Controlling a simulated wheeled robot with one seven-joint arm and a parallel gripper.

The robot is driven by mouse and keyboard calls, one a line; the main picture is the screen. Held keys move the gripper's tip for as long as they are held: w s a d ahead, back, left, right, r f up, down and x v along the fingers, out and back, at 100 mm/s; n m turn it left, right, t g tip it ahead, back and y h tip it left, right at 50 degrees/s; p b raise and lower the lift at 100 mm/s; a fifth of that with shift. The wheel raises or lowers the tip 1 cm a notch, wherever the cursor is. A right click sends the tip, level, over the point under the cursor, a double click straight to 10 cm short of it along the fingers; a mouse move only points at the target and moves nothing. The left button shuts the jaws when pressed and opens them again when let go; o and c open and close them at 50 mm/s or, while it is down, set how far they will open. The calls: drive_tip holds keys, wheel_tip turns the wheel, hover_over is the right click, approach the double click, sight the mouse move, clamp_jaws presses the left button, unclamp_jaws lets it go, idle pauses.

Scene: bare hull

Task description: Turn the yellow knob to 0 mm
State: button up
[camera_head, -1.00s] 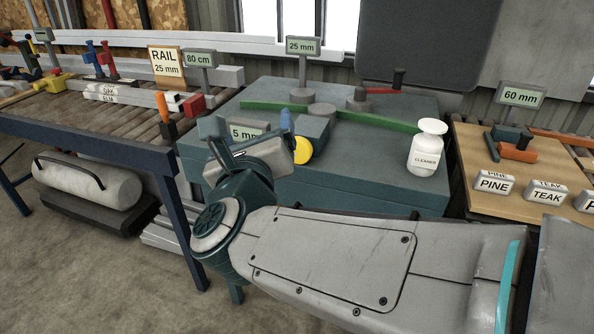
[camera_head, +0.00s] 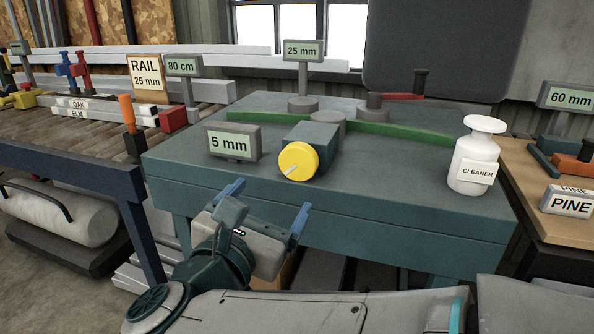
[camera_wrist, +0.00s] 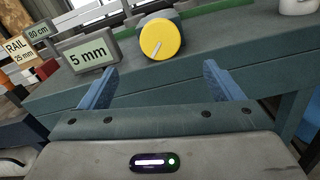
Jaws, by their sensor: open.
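The yellow knob (camera_head: 298,161) is a round dial with a pale pointer line, on the front of a teal block (camera_head: 312,136) on the teal machine table. Its line points to the lower left in the head view. A small display beside it (camera_head: 233,144) reads 5 mm. My gripper (camera_head: 266,207) is open and empty, its blue fingers spread below and in front of the knob, not touching it. In the wrist view the knob (camera_wrist: 161,39) sits beyond and above the gap between the fingertips (camera_wrist: 161,75).
A white cleaner bottle (camera_head: 474,156) stands at the table's right end. A green curved bar (camera_head: 390,130) runs behind the knob block. Another display (camera_head: 304,50) reads 25 mm. The tabletop (camera_head: 390,180) right of the knob is clear.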

sight(297, 164)
drive_tip(key=b+x, duration=0.1)
drive_tip(key=x, duration=1.2)
drive_tip(key=shift+w, duration=0.2)
drive_tip(key=c, duration=1)
